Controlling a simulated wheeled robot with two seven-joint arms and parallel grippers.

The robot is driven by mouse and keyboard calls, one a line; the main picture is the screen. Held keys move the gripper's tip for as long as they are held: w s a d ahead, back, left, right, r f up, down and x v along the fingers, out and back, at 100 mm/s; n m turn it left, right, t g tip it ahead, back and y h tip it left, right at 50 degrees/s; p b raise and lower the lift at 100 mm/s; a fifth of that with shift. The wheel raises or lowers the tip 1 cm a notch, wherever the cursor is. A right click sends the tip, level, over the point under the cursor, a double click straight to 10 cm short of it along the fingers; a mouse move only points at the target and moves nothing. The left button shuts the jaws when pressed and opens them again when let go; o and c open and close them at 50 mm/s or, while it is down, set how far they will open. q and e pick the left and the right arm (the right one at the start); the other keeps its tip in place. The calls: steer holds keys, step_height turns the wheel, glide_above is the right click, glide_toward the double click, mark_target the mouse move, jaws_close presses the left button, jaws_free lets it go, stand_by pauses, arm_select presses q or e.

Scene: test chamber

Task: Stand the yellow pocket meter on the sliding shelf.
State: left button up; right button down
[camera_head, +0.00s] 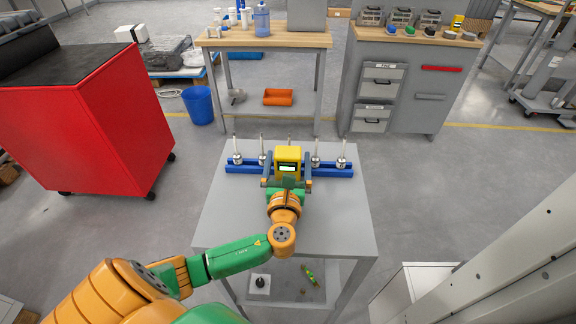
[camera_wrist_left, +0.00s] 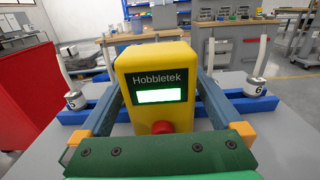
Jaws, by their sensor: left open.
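The yellow pocket meter (camera_head: 288,155) stands upright at the middle of the blue rail on the grey table. In the left wrist view the meter (camera_wrist_left: 155,100) shows a lit screen, the name Hobbletek and a red knob low on its front. My left gripper (camera_head: 288,166) is open, with one finger on each side of the meter; the fingers also show in the left wrist view (camera_wrist_left: 160,98). The meter's lower end is hidden behind the gripper. I cannot tell which surface is the sliding shelf. My right gripper is not in view.
The blue rail (camera_head: 332,170) holds several numbered metal pieces with white upright tubes, close on both sides of my gripper. The grey tabletop (camera_head: 335,215) is bare in front. A red cabinet (camera_head: 110,125) stands left; a workbench (camera_head: 262,39) and a grey cabinet (camera_head: 400,85) stand behind.

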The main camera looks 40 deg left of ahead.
arm_select(q)
steer(key=shift+w+a+f, duration=0.1)
steer(key=shift+w+a, duration=0.3)
steer(key=shift+w, duration=0.2)
steer(key=c, duration=1.6)
